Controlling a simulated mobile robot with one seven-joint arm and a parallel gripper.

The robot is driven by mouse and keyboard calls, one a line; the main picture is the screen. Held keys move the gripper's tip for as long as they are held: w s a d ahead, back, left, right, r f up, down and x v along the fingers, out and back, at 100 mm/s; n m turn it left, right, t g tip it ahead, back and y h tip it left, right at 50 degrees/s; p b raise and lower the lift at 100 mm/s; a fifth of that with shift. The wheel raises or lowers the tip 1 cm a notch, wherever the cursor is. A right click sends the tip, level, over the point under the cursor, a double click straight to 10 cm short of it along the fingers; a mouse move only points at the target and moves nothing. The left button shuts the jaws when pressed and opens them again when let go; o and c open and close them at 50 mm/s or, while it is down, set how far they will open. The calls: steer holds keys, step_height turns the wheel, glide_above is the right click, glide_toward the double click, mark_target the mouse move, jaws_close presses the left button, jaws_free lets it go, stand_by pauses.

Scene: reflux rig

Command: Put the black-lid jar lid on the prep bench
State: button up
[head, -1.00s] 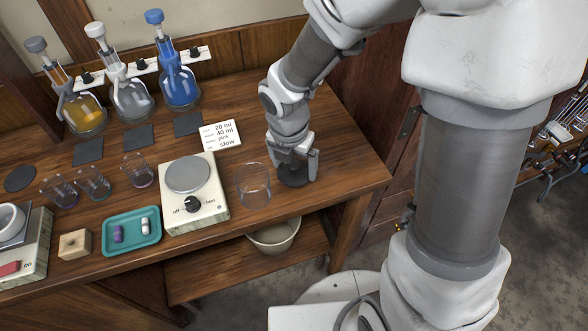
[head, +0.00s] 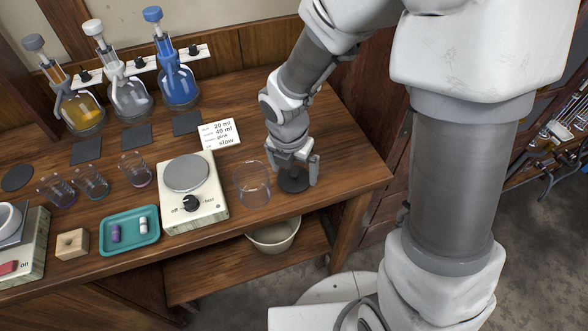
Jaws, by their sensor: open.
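A dark round piece (head: 293,181), which looks like the black jar lid, is at the right end of the wooden prep bench (head: 345,165). My gripper (head: 293,177) is directly above it, pointing down, with its fingers apart on either side. The gripper partly covers the piece, and I cannot tell whether the fingers touch it. A clear, open glass jar (head: 253,186) stands upright just left of the gripper.
A hotplate (head: 193,203) stands left of the glass jar, with a teal tray (head: 130,231) beside it. A white card (head: 219,134) lies behind. Several small beakers and flasks are farther left. A bowl (head: 273,237) sits on the shelf below. The bench's right end is clear.

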mark_target(291, 184)
step_height(291, 184, up, 11)
steer(key=s+p, duration=0.2)
steer(key=p, duration=0.1)
steer(key=s+d+r+m+t, duration=0.2)
steer(key=s+d+r+m, duration=0.3)
steer(key=m, duration=1)
steer(key=s+d+r+m+t, duration=0.2)
steer(key=s+d+r+m, duration=0.3)
steer(key=r+m, duration=0.4)
steer(key=m, duration=0.6)
steer(key=shift+s+d+r+y, duration=0.15)
steer(key=shift+d+r+y, duration=0.05)
steer(key=shift+d+y, duration=0.2)
steer(key=shift+r+p, duration=0.25)
steer(key=shift+p, duration=0.05)
